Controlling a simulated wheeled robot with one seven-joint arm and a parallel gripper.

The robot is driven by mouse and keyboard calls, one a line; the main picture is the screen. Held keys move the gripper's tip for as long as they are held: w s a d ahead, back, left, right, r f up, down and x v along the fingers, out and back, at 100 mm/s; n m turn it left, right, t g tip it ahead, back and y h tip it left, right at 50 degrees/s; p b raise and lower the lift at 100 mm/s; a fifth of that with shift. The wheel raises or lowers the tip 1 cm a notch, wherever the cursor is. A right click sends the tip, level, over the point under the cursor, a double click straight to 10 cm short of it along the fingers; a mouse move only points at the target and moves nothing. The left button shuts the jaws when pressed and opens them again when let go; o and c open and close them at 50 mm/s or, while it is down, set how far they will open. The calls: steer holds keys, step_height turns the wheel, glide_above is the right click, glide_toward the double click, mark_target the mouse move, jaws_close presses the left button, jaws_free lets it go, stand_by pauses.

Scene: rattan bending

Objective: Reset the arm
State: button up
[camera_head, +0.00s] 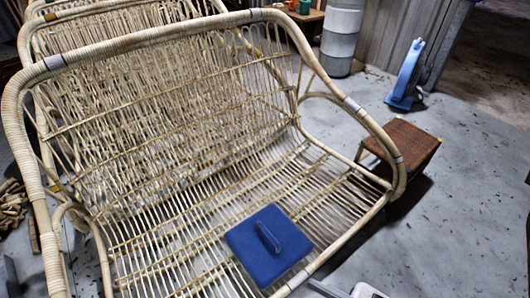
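A large rattan bench frame (150,52) fills the left and middle of the head view, with a slatted seat and a curved back. A blue square block with a raised bar handle (268,247) rests flat on the front of the slatted seat. A pale grey and dark part shows at the bottom edge, right of the block; it may be mine, but it is cut off. My gripper's fingers do not show, so whether they hold anything is hidden.
A small brown woven stool (406,145) stands right of the bench. A blue upright object (406,78) stands behind it, near a grey cylinder (341,38). Wood scraps (12,205) lie at the left. The grey floor at the right is mostly clear.

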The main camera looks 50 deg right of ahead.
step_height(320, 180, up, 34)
steer(key=p, duration=3.3)
